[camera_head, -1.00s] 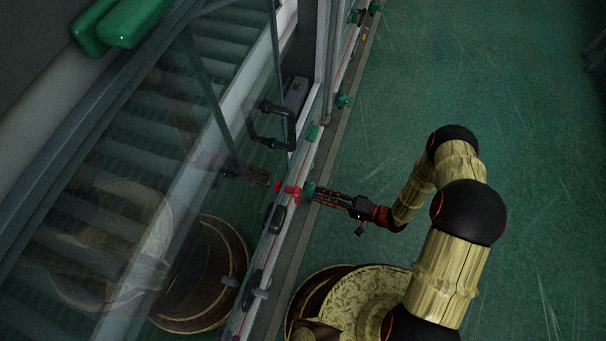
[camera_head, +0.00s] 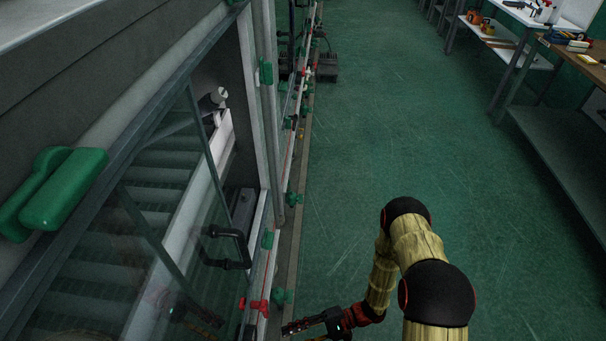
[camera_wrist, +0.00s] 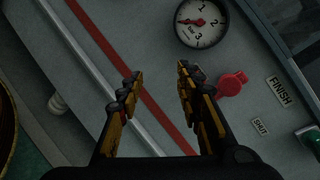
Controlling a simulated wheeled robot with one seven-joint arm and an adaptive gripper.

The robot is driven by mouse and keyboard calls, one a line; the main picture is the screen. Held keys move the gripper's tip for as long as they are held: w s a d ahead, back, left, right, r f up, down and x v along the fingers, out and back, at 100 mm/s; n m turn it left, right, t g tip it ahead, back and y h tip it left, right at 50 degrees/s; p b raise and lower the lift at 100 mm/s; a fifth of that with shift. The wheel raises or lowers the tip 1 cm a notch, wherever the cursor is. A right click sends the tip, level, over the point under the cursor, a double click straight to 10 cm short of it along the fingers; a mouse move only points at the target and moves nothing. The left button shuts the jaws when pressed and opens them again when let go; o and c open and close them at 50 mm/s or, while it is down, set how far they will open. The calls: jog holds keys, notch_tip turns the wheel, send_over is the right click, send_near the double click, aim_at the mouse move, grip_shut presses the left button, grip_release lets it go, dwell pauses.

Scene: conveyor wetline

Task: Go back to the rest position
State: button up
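My gripper (camera_head: 293,327) is low in the head view, to the right of the machine's front rail and just right of a green knob (camera_head: 282,296). In the wrist view my gripper (camera_wrist: 155,85) shows its two yellow and black fingers spread apart with nothing between them. Behind the fingers is a grey panel (camera_wrist: 75,60) with a red diagonal stripe. A red knob (camera_wrist: 232,84) sits to the right of the fingers, apart from them. The red knob also shows on the rail in the head view (camera_head: 258,306).
The glass-fronted machine (camera_head: 150,200) with a black handle (camera_head: 230,248) fills the left. Workbenches (camera_head: 560,120) stand at the upper right. The green floor (camera_head: 380,130) between is clear.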

jog(key=w+d+r+n+h+p, duration=0.1)
jog(key=d+r+n+h+p, duration=0.1)
jog(key=d+r+h, duration=0.95)
jog(key=w+d+r+n+h+p, duration=0.15)
jog(key=d+r, duration=0.55)
jog(key=r, duration=1.2)
jog(key=s+d+r+t+h+p, duration=0.1)
jog(key=r+t, duration=0.4)
jog(key=r, duration=0.8)
jog(key=s+d+r+n+t+h+p, duration=0.1)
jog(key=r+t, duration=0.4)
jog(key=r, duration=0.8)
jog(key=shift+s+d+r+h+p, duration=0.35)
jog(key=shift+d+h+p, duration=0.15)
jog(key=shift+d+p, duration=0.25)
jog(key=shift+a+n, duration=0.1)
jog(key=shift+n, duration=0.15)
